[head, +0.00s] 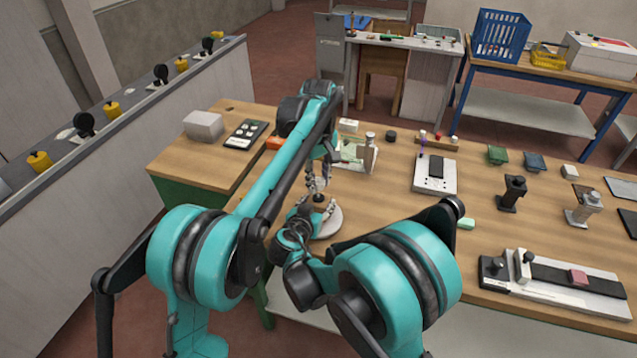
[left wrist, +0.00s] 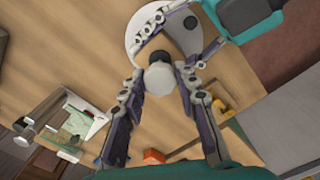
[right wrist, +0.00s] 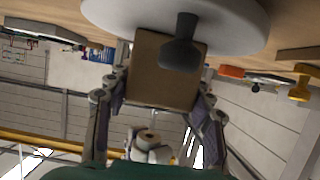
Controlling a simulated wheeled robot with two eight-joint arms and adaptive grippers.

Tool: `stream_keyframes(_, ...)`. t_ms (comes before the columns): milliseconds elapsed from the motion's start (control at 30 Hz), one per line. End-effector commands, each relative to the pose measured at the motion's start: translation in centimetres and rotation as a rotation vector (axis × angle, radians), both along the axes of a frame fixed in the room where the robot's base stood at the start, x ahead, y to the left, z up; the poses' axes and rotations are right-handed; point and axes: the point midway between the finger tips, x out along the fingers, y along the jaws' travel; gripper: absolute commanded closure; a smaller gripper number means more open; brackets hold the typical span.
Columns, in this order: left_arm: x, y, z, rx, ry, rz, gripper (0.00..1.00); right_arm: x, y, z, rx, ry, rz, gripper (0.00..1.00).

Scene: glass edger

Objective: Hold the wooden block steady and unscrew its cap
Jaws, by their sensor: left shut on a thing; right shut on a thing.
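The wooden block (right wrist: 162,80) is a plain brown block in the right wrist view. My right gripper (right wrist: 165,73) is shut on it, one finger on each side. In the left wrist view a pale round cap (left wrist: 158,79) sits between the fingertips of my left gripper (left wrist: 160,73), which is shut on it. My left gripper (head: 319,183) comes down from above in the head view, and my right gripper (head: 303,212) reaches in just below it. The block is mostly hidden in the head and left wrist views. Whether the cap has turned cannot be told.
A white stand (head: 357,157) is behind on the wooden table. A white device (head: 435,176) and a long fixture (head: 553,284) stand to the right.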

Motion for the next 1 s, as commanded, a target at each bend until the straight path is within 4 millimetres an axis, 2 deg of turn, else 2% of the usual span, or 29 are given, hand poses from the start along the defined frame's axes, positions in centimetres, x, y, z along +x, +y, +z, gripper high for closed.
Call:
stream_keyframes(200,0.0,0.0,2.6,0.000,0.000,0.000,1.00,0.0,0.0,0.0,0.000,0.001,0.000,1.00)
stream_keyframes(467,0.0,0.0,2.9,0.000,0.000,0.000,1.00,0.0,0.0,0.0,0.000,0.001,0.000,1.00)
stream_keyframes(500,0.0,0.0,2.9,0.000,0.000,0.000,1.00,0.0,0.0,0.0,0.000,0.001,0.000,0.40)
stream_keyframes(567,0.0,0.0,2.9,0.000,0.000,0.000,1.00,0.0,0.0,0.0,0.000,0.001,0.000,0.24)
stream_keyframes(867,0.0,0.0,2.9,0.000,0.000,0.000,1.00,0.0,0.0,0.0,0.000,0.000,0.000,0.23)
stream_keyframes(1000,0.0,0.0,2.9,0.000,0.000,0.000,1.00,-0.9,0.4,0.4,0.000,0.001,0.002,0.23)
